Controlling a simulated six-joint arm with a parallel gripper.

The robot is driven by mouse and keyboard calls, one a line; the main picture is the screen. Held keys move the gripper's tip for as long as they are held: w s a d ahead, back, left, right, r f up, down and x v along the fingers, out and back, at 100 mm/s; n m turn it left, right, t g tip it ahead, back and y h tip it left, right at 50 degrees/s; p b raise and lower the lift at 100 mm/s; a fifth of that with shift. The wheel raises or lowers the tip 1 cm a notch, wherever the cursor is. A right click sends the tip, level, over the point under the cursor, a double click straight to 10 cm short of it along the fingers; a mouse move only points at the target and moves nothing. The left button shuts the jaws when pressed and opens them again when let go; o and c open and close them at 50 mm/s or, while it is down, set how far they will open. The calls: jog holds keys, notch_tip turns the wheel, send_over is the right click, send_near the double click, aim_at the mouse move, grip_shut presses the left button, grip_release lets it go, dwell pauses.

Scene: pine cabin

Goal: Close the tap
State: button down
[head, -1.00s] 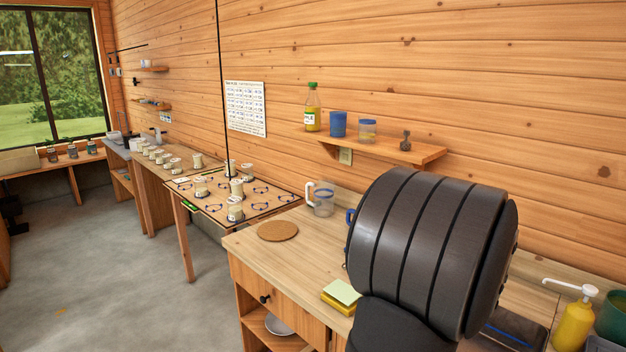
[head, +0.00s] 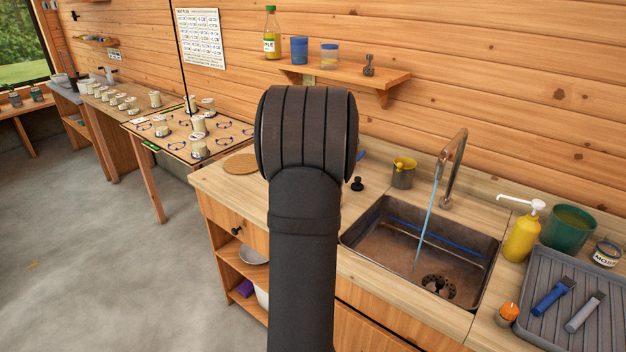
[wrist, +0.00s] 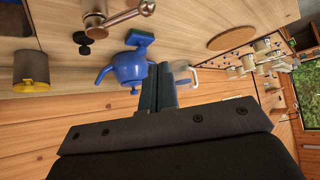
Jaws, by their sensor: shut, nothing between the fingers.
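The curved metal tap (head: 456,165) stands behind the sink (head: 425,240) in the head view. A thin blue stream of water (head: 428,222) runs from its spout into the basin. In the wrist view a metal fitting with a lever (wrist: 122,19) ending in a rounded knob shows at the top edge, partly cut off. My arm hides that spot in the head view. The head view hides my gripper behind the arm.
A black plug (head: 357,184) and a grey can with yellow (head: 402,173) stand left of the tap. A soap bottle (head: 523,236) and ribbed tray (head: 580,295) are right of the sink.

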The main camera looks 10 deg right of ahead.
jog(key=shift+w+f, duration=0.4)
jog(key=shift+f, duration=0.9)
jog(key=shift+w+f, duration=0.4)
jog(key=shift+f, duration=0.9)
jog(key=shift+w+f, duration=0.4)
jog(key=shift+f, duration=0.9)
jog(key=shift+s, duration=0.15)
jog(key=shift+s+d+n+g+y, duration=0.15)
jog(key=shift+s+d+n+y, duration=0.1)
jog(key=shift+s+n+y, duration=0.5)
jog(key=shift+s+d+n+g+y, duration=0.25)
jog(key=shift+s+n+y, duration=0.15)
jog(key=shift+n, duration=0.5)
jog(key=shift+s+d+n+g+y, duration=0.1)
jog(key=shift+s+d+n+y, duration=0.15)
jog(key=shift+s+n+y, duration=0.5)
jog(key=shift+s+d, duration=0.1)
jog(key=shift+d, duration=0.1)
